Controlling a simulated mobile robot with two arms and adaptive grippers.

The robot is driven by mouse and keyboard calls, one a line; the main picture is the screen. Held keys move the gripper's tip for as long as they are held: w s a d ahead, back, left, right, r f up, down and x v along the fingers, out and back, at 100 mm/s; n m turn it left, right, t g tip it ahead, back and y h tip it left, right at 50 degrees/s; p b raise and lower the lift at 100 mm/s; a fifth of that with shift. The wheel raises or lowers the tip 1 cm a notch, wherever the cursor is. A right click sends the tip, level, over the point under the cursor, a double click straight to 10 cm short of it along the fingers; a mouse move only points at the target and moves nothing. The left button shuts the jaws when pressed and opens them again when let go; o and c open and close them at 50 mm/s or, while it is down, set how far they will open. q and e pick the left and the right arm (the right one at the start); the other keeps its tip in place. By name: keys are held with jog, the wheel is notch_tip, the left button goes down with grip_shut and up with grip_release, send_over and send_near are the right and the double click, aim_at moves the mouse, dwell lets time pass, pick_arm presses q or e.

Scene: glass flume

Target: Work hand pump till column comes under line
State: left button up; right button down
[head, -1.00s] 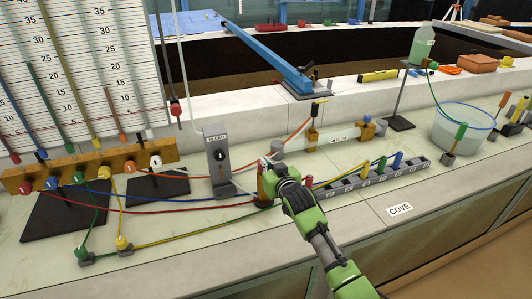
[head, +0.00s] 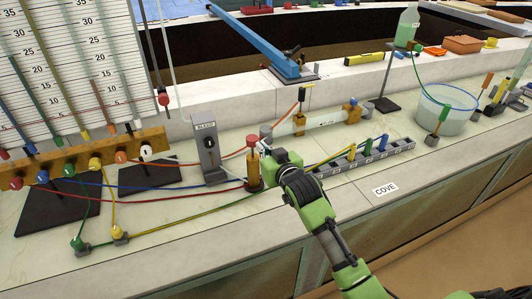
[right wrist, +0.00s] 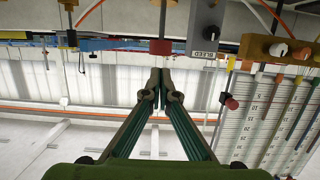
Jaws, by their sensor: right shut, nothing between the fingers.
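The hand pump (head: 254,171) is a small upright brown cylinder with a red knob (head: 252,141) on top. The red knob also shows in the right wrist view (right wrist: 160,47), on a grey rod just past the fingertips. My right gripper (head: 264,150) is shut and empty beside the pump, close to the knob; I cannot tell if they touch. Its closed fingers also show in the right wrist view (right wrist: 158,76). The gauge board (head: 62,70) at the left carries several coloured columns and a thin slanting red line. My left gripper is not in view.
A grey bleed box (head: 208,150) stands left of the pump. Coloured hoses cross the bench around the pump's foot. A clear cylinder (head: 318,121) lies behind the gripper, and a grey strip with coloured plugs (head: 363,165) lies to the right. The bench front by the COVE label is clear.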

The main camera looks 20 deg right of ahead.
jog(key=shift+v, duration=1.4)
dwell(0.4)
dwell(1.8)
